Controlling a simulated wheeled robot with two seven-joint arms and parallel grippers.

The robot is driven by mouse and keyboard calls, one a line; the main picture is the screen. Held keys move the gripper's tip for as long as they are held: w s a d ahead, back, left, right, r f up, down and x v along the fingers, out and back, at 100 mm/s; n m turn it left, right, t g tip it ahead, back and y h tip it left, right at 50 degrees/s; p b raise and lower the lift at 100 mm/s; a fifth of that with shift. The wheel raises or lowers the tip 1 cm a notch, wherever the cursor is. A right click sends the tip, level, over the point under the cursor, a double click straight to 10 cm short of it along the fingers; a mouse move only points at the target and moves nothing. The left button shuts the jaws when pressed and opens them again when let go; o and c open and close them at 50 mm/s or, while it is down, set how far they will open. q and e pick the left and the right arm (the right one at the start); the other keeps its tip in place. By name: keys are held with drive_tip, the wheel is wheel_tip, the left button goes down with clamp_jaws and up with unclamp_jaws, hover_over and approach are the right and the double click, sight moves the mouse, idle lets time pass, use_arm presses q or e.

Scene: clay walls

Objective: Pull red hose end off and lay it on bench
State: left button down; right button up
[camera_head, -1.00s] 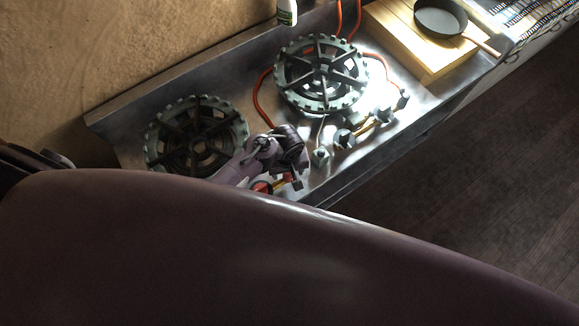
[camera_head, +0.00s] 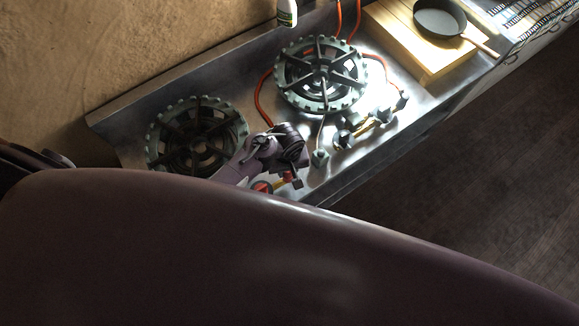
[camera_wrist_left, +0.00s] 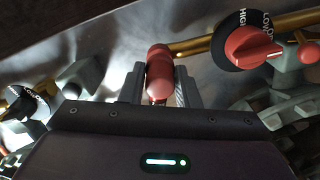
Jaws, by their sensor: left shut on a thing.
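My left gripper (camera_head: 284,152) is low over the metal bench (camera_head: 345,178), at the front edge of the left burner. In the left wrist view its two fingers (camera_wrist_left: 160,88) are shut on the red hose end (camera_wrist_left: 158,66), one on each side. The hose end lies beside the tip of a brass pipe (camera_wrist_left: 200,46); I cannot tell whether they touch. A red hose (camera_head: 262,97) curves behind the right burner. My right gripper is not in view.
A left burner (camera_head: 197,128) and a right burner (camera_head: 321,76) stand on the bench. A red knob (camera_wrist_left: 250,48) sits close to my left gripper. A wooden board (camera_head: 405,40) with a pan (camera_head: 440,18) lies at the right. My own purple arm covers the lower left.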

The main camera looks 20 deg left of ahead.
use_arm(q)
drive_tip(key=shift+r, duration=2.25)
drive_tip(key=shift+w, duration=0.1)
